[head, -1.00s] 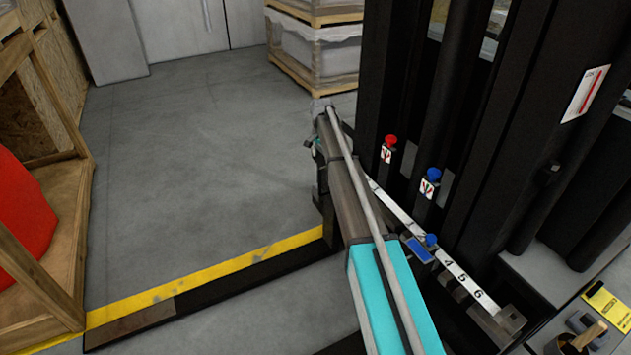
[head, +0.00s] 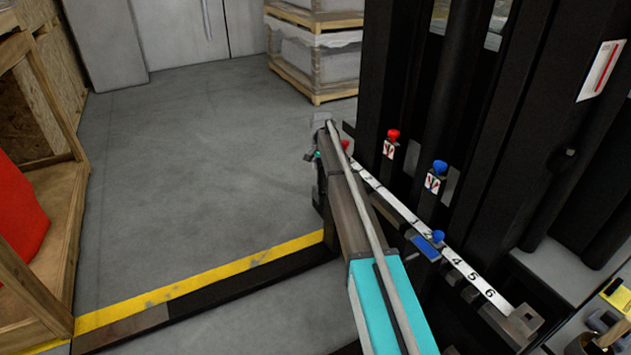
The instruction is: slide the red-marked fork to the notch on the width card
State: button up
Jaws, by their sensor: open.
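My gripper (head: 318,155) is at the far end of my arm, seen from behind and partly hidden. It is beside the far end of a white numbered rail (head: 466,270). A small red knob (head: 346,146) shows just right of it, mostly hidden by my arm; the red-marked fork itself is not clearly visible. I cannot tell whether the gripper touches it. A blue knob (head: 438,236) with a blue block (head: 425,247) sits near the 4 on the rail. A white card with a red line (head: 601,70) hangs on the upright at right; its notch cannot be made out.
A red-topped lever (head: 391,145) and a blue-topped lever (head: 436,176) stand behind the rail, before a black mast (head: 395,60). A wooden crate frame (head: 60,200) stands at left, wrapped pallets (head: 316,60) at the back. The grey floor left of my arm is clear.

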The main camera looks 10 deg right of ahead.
jog(key=shift+f+b, duration=1.6)
jog(key=shift+f, duration=0.3)
jog(key=shift+c, duration=0.3)
jog(key=c, duration=0.6)
grip_shut()
jog(key=shift+s+d, duration=0.1)
